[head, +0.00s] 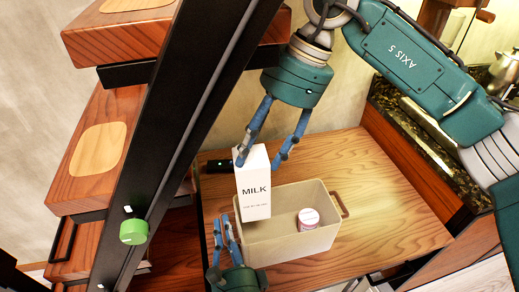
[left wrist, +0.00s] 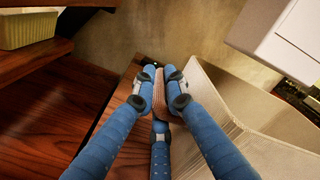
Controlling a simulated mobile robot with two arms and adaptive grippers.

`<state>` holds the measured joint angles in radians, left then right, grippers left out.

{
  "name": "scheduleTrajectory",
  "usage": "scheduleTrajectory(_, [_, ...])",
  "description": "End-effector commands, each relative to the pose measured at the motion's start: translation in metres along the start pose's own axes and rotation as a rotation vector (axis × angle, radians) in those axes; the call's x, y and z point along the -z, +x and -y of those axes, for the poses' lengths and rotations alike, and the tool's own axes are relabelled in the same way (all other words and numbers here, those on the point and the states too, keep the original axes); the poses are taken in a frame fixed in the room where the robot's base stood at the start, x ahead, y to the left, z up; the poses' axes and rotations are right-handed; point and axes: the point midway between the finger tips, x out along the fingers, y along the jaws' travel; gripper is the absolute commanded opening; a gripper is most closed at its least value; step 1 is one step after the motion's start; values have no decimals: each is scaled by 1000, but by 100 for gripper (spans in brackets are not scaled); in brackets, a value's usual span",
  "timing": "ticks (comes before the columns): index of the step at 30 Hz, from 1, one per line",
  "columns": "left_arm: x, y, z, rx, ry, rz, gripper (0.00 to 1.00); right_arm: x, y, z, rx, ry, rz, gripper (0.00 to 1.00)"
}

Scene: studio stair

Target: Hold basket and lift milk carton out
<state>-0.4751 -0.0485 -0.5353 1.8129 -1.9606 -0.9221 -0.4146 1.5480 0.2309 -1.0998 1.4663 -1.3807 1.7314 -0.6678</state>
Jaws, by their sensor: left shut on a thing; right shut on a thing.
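The beige basket (head: 300,240) stands on the wooden table, with a brown handle at its right end. It also shows in the left wrist view (left wrist: 235,105). My left gripper (head: 224,228) is shut on the basket's left handle (left wrist: 158,92), whose brown grip shows between the fingers in the left wrist view (left wrist: 160,85). The white milk carton (head: 255,195) is upright over the basket's left part. My right gripper (head: 262,157) is shut on its upper part from above.
A small pink jar with a white lid (head: 308,217) sits inside the basket. A small dark object (head: 218,166) lies behind the basket. A black stair beam (head: 165,130) with wooden steps rises at left. The table (head: 395,215) is clear to the right.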

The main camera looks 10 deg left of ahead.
Motion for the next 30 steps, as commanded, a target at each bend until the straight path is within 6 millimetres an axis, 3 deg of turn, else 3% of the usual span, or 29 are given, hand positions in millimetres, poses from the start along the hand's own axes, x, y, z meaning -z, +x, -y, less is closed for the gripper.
scheduleTrajectory(10, [3, -1, -4, -7, 4, -7, 0, -1, -1, 0, 2, -1, 3, 0])
scheduleTrajectory(11, [2, -1, -3, -5, -1, -5, 15, -1, -2, 0, 2, -1, 3, 0])
scheduleTrajectory(14, [2, -1, -3, -5, 0, -5, 33, -1, -2, 0, 2, -1, 3, 0])
scheduleTrajectory(24, [1, -3, -2, -3, 4, -4, 33, -1, -2, 0, 2, -1, 3, 0])
scheduleTrajectory(30, [2, -29, -2, -4, 2, -6, 33, -1, -2, 0, 2, -1, 3, 0])
